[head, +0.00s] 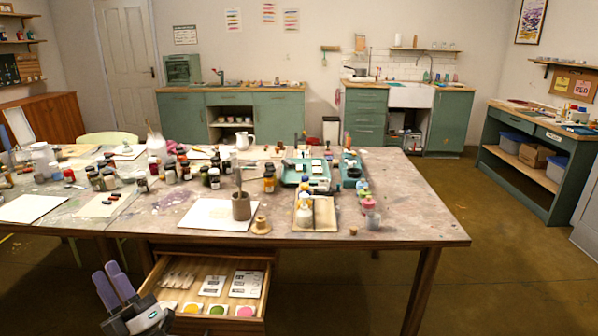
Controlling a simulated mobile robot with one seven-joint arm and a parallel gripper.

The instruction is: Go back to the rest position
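My gripper (112,270) is at the lower left of the head view, in front of the table and beside the open drawer's left side. Its two purple fingers point up and to the left, close together. I see nothing held between them, but I cannot tell from this angle whether they are shut. The drawer (256,311) is pulled out below the table edge. It holds white cards (247,284) and several cards with colour spots, pink, green and yellow (190,308).
The worktable (410,228) is crowded with jars, a brown cup (241,206), a wooden tray (325,222) and a teal tray (293,178). A small cork-like piece (353,230) stands near its front edge. Open floor (520,270) lies to the right. Green cabinets line the back wall.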

